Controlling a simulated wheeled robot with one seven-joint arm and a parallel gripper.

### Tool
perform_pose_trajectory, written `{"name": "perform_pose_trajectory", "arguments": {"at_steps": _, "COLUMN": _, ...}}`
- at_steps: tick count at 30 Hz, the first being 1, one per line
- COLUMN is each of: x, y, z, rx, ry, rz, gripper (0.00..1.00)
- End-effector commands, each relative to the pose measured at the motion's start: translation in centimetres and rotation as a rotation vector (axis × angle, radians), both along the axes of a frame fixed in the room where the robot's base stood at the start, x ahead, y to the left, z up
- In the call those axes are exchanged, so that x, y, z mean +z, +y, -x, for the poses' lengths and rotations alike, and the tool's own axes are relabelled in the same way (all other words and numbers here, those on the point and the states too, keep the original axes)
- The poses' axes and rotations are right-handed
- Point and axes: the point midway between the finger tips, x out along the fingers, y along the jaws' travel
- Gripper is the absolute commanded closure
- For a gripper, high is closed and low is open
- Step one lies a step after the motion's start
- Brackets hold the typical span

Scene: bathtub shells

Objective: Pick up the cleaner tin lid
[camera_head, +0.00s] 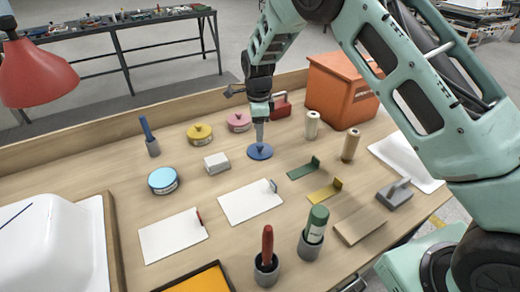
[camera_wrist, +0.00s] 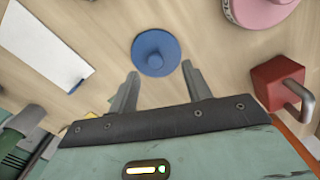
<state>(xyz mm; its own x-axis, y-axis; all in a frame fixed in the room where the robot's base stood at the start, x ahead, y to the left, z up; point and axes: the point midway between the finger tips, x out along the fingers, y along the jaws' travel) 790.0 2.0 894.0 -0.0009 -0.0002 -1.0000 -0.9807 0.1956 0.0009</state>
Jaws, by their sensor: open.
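The cleaner tin lid appears to be the dark blue disc with a raised knob (camera_head: 260,151), lying flat on the wooden bench. It also shows in the wrist view (camera_wrist: 155,50), top centre. My gripper (camera_head: 259,137) points down above it. In the wrist view my gripper (camera_wrist: 160,71) has its two fingers spread apart, with nothing held between them. The lid lies just beyond the fingertips there; the exact height gap is hard to tell. A light blue round tin (camera_head: 163,180) stands to the left of the lid.
Yellow (camera_head: 200,134) and pink (camera_head: 238,121) tins stand behind, with a red handled block (camera_wrist: 280,82) to the right. A white block (camera_head: 216,162) is left of the lid; a white board (camera_head: 248,202) lies in front. An orange box (camera_head: 342,88) stands back right.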

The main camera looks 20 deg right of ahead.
Motion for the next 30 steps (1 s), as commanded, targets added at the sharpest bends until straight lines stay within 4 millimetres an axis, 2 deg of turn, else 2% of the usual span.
{"name": "perform_pose_trajectory", "arguments": {"at_steps": 5, "x": -1.3, "y": -0.2, "z": 0.4, "rx": -0.001, "ry": 0.003, "rz": 0.0, "gripper": 0.51}}
{"name": "perform_pose_trajectory", "arguments": {"at_steps": 13, "x": -4.9, "y": -0.3, "z": 0.9, "rx": 0.001, "ry": 0.001, "rz": 0.0, "gripper": 0.51}}
{"name": "perform_pose_trajectory", "arguments": {"at_steps": 22, "x": -5.4, "y": -0.3, "z": 0.8, "rx": 0.0, "ry": -0.001, "rz": -0.001, "gripper": 0.51}}
{"name": "perform_pose_trajectory", "arguments": {"at_steps": 27, "x": -5.4, "y": -0.3, "z": 0.8, "rx": 0.001, "ry": -0.001, "rz": -0.001, "gripper": 0.98}}
{"name": "perform_pose_trajectory", "arguments": {"at_steps": 30, "x": -5.4, "y": -0.3, "z": 0.8, "rx": 0.001, "ry": -0.001, "rz": -0.001, "gripper": 0.99}}
